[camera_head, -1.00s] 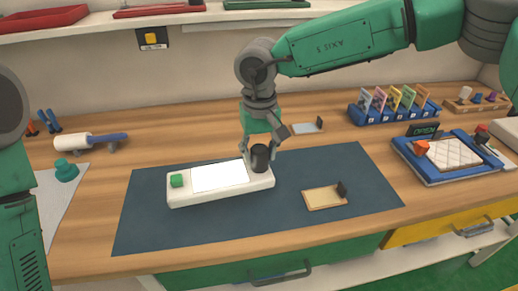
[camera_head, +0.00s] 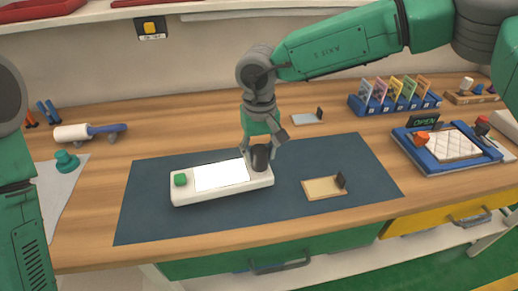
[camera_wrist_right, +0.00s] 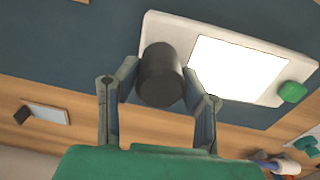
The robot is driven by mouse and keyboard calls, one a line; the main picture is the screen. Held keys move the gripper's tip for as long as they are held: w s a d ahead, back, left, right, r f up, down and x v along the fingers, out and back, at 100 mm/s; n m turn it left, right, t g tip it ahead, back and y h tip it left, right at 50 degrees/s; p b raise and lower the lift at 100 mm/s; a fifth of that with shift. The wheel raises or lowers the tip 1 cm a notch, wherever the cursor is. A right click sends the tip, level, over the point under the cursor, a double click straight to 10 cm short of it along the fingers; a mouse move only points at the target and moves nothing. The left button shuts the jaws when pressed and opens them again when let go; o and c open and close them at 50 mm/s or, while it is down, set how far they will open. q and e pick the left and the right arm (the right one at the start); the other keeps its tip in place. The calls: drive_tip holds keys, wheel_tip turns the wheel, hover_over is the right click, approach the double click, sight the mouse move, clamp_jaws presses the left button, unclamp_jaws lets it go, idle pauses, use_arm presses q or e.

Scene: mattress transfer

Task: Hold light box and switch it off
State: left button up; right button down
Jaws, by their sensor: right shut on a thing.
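The light box (camera_head: 200,191) is a white slab lying on the dark blue mat. Its panel (camera_head: 221,175) is bright white, and a green button (camera_head: 180,180) sits at its left end. A black cylindrical knob (camera_head: 261,158) stands at its right end. My right gripper (camera_head: 264,160) comes down from above and is shut on the black knob. In the right wrist view the knob (camera_wrist_right: 160,76) is between the two fingers, with the panel (camera_wrist_right: 237,68) and green button (camera_wrist_right: 292,92) beside it. My left arm shows at the left edge; its gripper is out of view.
The dark blue mat (camera_head: 150,218) has free room around the box. A small tan plate with a black tab (camera_head: 323,187) lies right of it. A roller (camera_head: 88,132) is at the left, a card rack (camera_head: 395,103) and blue tray (camera_head: 447,172) at the right.

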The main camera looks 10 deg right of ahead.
drive_tip(key=shift+f, duration=1.05)
use_arm(q)
clamp_jaws()
drive_tip(key=shift+r, duration=0.1)
idle(0.9)
